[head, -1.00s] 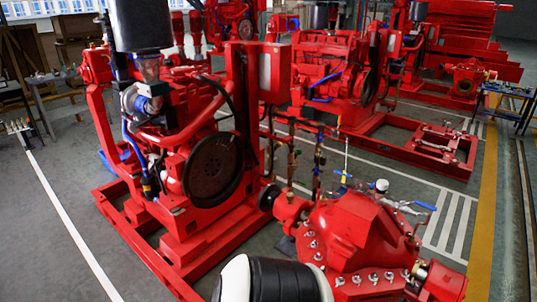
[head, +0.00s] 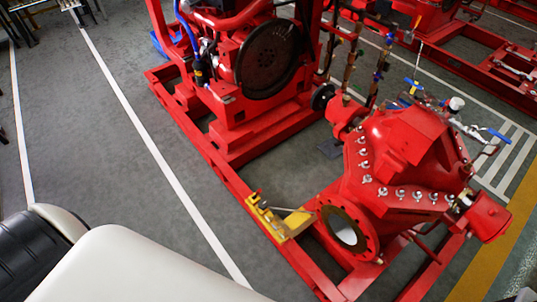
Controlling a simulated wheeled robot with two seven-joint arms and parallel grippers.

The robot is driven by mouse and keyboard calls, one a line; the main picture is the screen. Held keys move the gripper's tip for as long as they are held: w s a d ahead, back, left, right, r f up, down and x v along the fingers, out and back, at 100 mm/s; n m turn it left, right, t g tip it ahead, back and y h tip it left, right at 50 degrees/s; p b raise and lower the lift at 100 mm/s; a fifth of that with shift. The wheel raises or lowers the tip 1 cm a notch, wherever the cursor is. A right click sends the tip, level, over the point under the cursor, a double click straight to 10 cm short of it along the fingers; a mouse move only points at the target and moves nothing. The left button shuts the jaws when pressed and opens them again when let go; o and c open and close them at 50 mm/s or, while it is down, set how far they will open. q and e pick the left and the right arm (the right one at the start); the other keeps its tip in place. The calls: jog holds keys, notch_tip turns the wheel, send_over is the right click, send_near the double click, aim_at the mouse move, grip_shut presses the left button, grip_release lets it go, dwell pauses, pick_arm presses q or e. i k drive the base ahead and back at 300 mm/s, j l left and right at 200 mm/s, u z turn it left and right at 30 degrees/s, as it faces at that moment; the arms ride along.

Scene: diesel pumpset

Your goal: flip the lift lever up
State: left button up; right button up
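A yellow bracket (head: 278,219) sits on the red base frame, left of the pump's round open flange. A short pale bar lies roughly level on it, and a small red-tipped part stands at its left end. This bar may be the lift lever, but I cannot tell for certain. Blue valve handles (head: 498,135) show on the pump's right side and near its top (head: 412,83). White and black links of my own arm fill the lower left. Neither of my grippers is in view.
Grey floor with a white line (head: 160,148) is clear on the left. A yellow floor stripe (head: 500,245) runs at right.

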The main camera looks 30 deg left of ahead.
aim_at(258, 191)
jog(key=u, duration=1)
